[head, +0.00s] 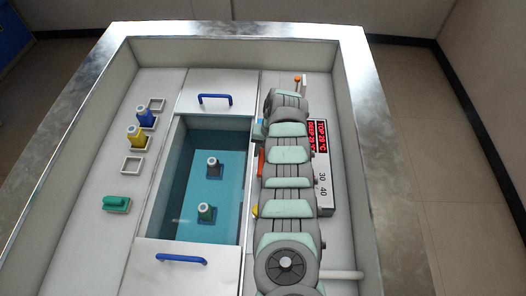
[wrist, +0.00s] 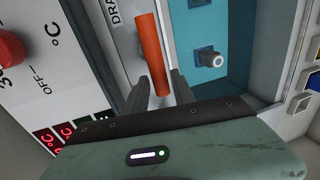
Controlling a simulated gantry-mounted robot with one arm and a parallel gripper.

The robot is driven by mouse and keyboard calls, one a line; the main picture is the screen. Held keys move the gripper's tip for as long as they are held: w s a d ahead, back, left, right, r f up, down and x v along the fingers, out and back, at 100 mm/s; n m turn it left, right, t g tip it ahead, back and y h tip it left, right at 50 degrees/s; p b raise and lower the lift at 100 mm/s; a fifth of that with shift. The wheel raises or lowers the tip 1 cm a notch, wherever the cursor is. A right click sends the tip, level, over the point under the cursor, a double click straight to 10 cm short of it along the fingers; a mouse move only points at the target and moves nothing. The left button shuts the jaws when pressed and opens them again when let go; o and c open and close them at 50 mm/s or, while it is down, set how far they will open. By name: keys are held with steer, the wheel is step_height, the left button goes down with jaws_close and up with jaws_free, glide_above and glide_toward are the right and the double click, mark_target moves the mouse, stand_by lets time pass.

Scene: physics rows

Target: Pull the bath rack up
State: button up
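I cannot make out the bath rack itself as a separate piece. An orange-red handle (head: 261,160) shows at the bath's right edge, partly behind my arm. In the wrist view an orange handle (wrist: 154,55) stands between the two dark fingers of my gripper (wrist: 158,88), beside lettering beginning "DRA". The fingers are apart, with a gap on each side of the handle. My arm hides the gripper in the head view.
White covers with blue handles (head: 215,99) (head: 182,259) lie at both ends of the bath. A red-lit panel (head: 321,150) stands right of my arm.

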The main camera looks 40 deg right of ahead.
jaws_close()
stand_by(1.1)
